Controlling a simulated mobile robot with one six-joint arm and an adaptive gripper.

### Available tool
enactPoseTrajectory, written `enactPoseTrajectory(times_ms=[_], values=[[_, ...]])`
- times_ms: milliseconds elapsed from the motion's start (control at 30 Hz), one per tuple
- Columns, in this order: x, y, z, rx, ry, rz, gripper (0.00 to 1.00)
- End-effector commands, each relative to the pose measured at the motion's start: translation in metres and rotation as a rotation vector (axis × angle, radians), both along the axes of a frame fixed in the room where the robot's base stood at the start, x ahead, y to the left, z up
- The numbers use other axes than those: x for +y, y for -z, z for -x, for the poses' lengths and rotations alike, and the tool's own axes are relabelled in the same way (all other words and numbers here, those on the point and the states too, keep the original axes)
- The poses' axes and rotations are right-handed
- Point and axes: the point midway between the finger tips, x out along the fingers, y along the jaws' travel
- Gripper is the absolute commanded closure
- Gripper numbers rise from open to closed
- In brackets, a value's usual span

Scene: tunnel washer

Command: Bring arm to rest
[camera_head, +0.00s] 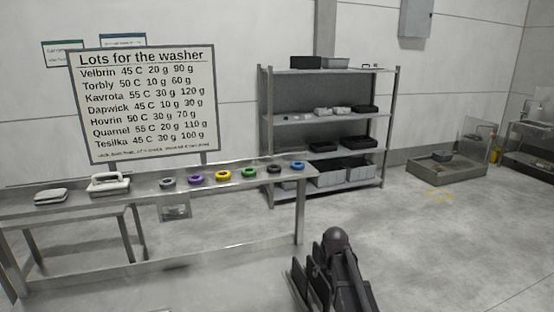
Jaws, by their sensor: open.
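My arm shows at the bottom, right of centre, as a dark, folded shape with a rounded joint at its top. My gripper (307,279) appears to be the dark, plate-like parts at the left side of that shape. It is open, with nothing seen in it. It stands in front of the bare floor, apart from the bench and the shelf. The lower part of the arm is cut off by the picture's bottom edge.
A long steel bench (250,179) at left carries several coloured rings, a white handled object (109,184) and a flat grey object (50,197). Behind stand a lot board (145,105) and a shelf rack (262,120) with trays. A low basin (450,172) is at right.

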Motion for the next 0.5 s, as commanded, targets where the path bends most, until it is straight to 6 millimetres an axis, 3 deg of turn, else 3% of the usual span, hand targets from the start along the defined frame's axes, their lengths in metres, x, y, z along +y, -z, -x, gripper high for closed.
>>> enactPoseTrajectory(times_ms=[33,300,400,500], values=[[0.0,0.001,0.033,0.028,0.019,0.004,0.46],[-0.003,0.007,0.159,0.195,0.154,0.035,0.46],[-0.004,0.007,0.191,0.239,0.192,0.047,0.46],[-0.006,0.007,0.21,0.266,0.218,0.057,0.46]])
